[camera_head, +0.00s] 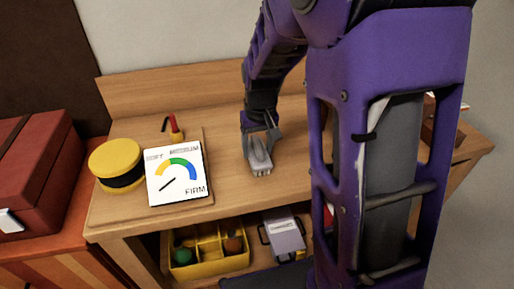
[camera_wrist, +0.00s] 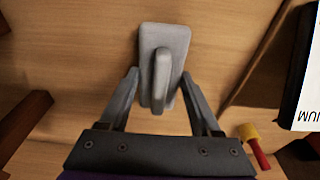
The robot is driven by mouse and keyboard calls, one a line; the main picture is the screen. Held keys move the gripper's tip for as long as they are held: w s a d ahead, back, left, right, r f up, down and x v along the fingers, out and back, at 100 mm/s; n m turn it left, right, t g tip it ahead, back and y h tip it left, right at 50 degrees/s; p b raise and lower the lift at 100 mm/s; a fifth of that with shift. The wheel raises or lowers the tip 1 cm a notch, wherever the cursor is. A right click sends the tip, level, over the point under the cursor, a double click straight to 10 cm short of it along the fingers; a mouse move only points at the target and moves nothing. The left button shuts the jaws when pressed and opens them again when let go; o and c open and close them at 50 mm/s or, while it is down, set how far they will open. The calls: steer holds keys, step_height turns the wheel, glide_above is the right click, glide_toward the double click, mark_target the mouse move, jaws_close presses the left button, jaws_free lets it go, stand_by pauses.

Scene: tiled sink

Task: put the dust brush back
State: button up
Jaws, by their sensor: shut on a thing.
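A light grey block with a raised grip (camera_wrist: 165,50), which I take to be the dust brush, is between the fingers of my gripper (camera_wrist: 160,100) in the wrist view. The fingers close on its sides. In the head view the grey brush (camera_head: 260,162) shows at the tip of my gripper (camera_head: 259,145), over the middle of the wooden bench top (camera_head: 225,215). I cannot tell whether it touches the wood. Its underside is hidden.
A white dial card (camera_head: 177,175), a yellow round tin (camera_head: 116,163) and a red-and-yellow tool (camera_head: 175,128) stand at the left. Below are a yellow divided tray (camera_head: 207,262) and a grey box (camera_head: 284,238). A red case (camera_head: 30,165) is far left. My arm hides the right part.

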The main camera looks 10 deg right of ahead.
mark_target(259, 149)
steer(key=shift+f, duration=0.1)
steer(key=o, duration=1.2)
steer(key=r, duration=0.4)
steer(key=s+r+p, duration=0.1)
steer(key=r, duration=0.3)
steer(key=s+r+p, duration=0.1)
steer(key=r, duration=0.3)
